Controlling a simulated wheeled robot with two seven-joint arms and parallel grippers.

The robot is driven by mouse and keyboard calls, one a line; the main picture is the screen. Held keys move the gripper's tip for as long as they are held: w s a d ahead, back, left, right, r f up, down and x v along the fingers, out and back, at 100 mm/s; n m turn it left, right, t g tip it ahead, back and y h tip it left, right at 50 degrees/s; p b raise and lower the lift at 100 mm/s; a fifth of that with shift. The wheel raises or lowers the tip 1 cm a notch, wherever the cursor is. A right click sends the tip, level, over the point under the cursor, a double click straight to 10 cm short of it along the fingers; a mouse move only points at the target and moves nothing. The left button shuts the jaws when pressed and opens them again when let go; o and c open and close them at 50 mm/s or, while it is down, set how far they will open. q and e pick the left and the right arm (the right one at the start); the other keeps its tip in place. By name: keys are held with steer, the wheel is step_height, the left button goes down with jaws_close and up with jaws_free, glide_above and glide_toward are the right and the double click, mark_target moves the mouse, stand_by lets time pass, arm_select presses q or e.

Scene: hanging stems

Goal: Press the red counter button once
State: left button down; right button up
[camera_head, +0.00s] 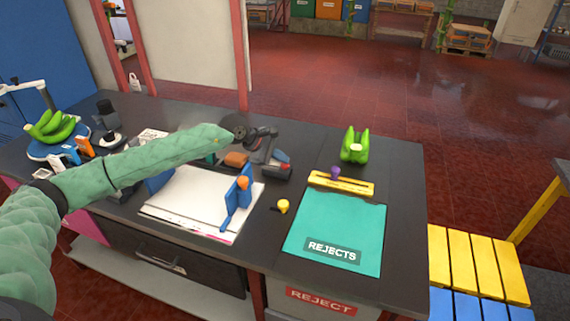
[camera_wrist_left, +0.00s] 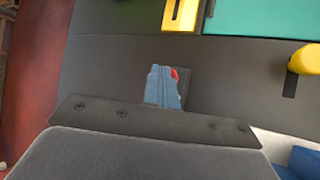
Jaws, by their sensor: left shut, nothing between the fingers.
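The red counter button (camera_head: 286,166) sits on a small dark box on the black table, behind the white board. My left gripper (camera_head: 279,157) reaches over the table with its fingers shut and empty, pointing down close beside the button. In the left wrist view the shut grey-blue fingers (camera_wrist_left: 163,88) cover part of the red button (camera_wrist_left: 175,73), and only a sliver of red shows past them. I cannot tell whether the fingertips touch it. My right gripper is not in view.
A yellow-knobbed piece (camera_head: 283,206) is in front. The white board (camera_head: 190,205) has blue uprights. An orange-brown block (camera_head: 236,159) is near the gripper.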

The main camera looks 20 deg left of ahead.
arm_select(q)
steer(key=shift+f, duration=0.15)
stand_by(0.4)
steer(key=shift+r, duration=0.95)
steer(key=shift+r, duration=0.1)
steer(key=shift+r, duration=2.45)
